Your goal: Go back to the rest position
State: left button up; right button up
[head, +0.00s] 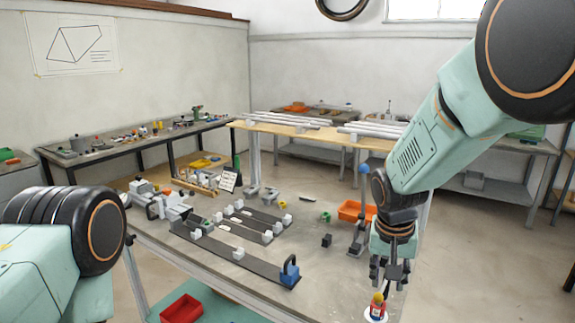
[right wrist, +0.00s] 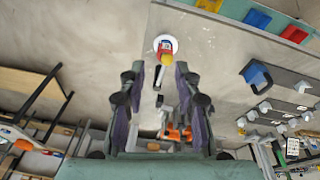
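My right gripper (head: 388,280) hangs pointing down over the near right part of the grey worktable (head: 318,262). In the right wrist view its fingers (right wrist: 160,95) are spread apart with nothing held between them.
The jig's dark bars (head: 240,258) with white blocks and a blue clamp (head: 290,271) lie on the table's left and middle. An orange bin (head: 352,211) and a small black block (head: 327,240) lie behind. A red bin (head: 181,309) sits low at the front.

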jog(key=s+d+f+n+t+y+b, duration=0.1)
jog(key=s+f+n+b, duration=0.15)
jog(key=s+f, duration=0.65)
jog(key=s+d+f+n+t+b, duration=0.1)
jog(key=s+f+b, duration=0.25)
jog(key=f, duration=1.15)
jog(key=s+f+g+b, duration=0.2)
jog(key=s+f+b, duration=0.2)
jog(key=s+f, duration=0.3)
jog(key=s+d+f+g+b, duration=0.1)
jog(key=s+f+b, duration=0.4)
jog(key=s, duration=1.2)
notch_tip(320, 180, down, 4)
jog(key=shift+r+g, duration=0.2)
jog(key=shift+g, duration=0.3)
jog(key=shift+s, duration=0.1)
